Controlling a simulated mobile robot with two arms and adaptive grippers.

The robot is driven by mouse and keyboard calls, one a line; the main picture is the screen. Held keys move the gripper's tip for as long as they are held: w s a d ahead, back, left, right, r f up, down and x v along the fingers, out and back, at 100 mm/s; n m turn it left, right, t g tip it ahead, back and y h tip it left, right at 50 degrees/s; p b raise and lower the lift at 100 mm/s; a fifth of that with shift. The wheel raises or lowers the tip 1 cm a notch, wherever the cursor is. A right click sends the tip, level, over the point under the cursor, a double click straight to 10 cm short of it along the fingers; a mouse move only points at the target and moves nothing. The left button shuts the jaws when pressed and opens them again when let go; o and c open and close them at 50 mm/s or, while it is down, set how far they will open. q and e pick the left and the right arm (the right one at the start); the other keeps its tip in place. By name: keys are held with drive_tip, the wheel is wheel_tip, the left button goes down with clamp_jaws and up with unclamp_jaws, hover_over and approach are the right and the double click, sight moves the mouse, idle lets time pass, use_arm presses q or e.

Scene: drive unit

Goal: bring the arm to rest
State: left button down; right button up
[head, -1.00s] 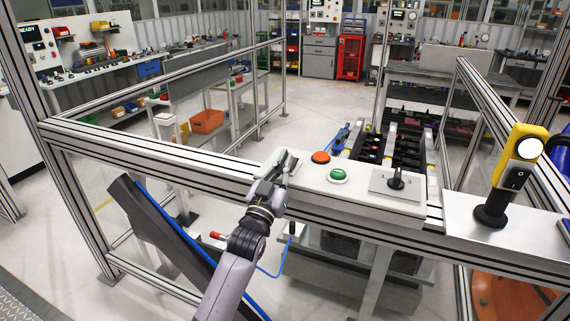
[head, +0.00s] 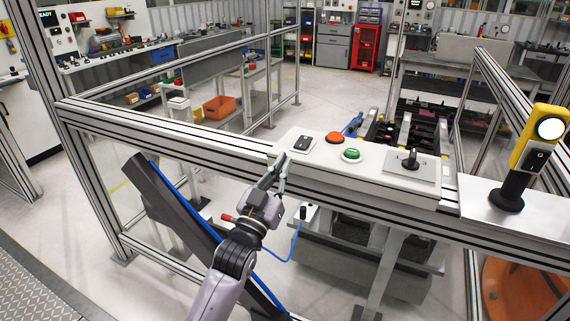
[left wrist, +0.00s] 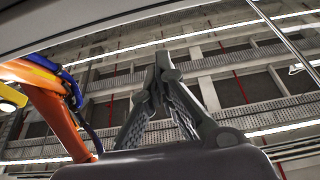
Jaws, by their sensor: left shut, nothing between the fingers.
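My left arm comes up from the bottom of the head view. Its gripper (head: 276,172) is just in front of the left end of the white control panel (head: 330,185), by the aluminium rail. The fingers come together at their tips with nothing between them, as the left wrist view also shows (left wrist: 163,62). Whether a fingertip touches the panel edge I cannot tell. The panel carries a black switch (head: 304,143), a red-orange button (head: 334,138), a green button (head: 351,155) and a black rotary knob (head: 411,160). My right gripper is not in view.
An aluminium frame rail (head: 190,133) runs across in front of me. A yellow and black post unit (head: 527,155) stands on the right plate. A dark slanted beam (head: 178,212) with a blue hose is left of my arm. An orange robot arm (left wrist: 50,105) shows in the left wrist view.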

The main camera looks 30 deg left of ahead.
use_arm(q)
drive_tip(key=shift+w, duration=0.1)
wheel_tip(320, 180, down, 27)
drive_tip(key=w+d+g+b, duration=0.1)
drive_tip(key=d+g, duration=0.1)
drive_tip(key=g, duration=0.4)
drive_tip(key=s+d+f+m+g+h+b, duration=0.1)
drive_tip(key=s+f+g, duration=0.3)
drive_tip(key=f, duration=0.8)
drive_tip(key=s+d+f+g, duration=0.1)
drive_tip(key=s+f, duration=0.5)
drive_tip(key=f, duration=0.6)
drive_tip(key=s+f+g, duration=0.3)
drive_tip(key=s+f, duration=0.5)
drive_tip(key=s, duration=0.5)
drive_tip(key=s+f+m+g+b, duration=0.1)
drive_tip(key=s+f+g, duration=0.3)
drive_tip(key=s+f, duration=0.5)
drive_tip(key=s+f+g+b, duration=0.1)
drive_tip(key=s+f+g, duration=0.2)
drive_tip(key=s+f, duration=0.5)
drive_tip(key=s, duration=1.1)
drive_tip(key=shift+d+f+m, duration=0.2)
drive_tip(key=shift+m, duration=0.2)
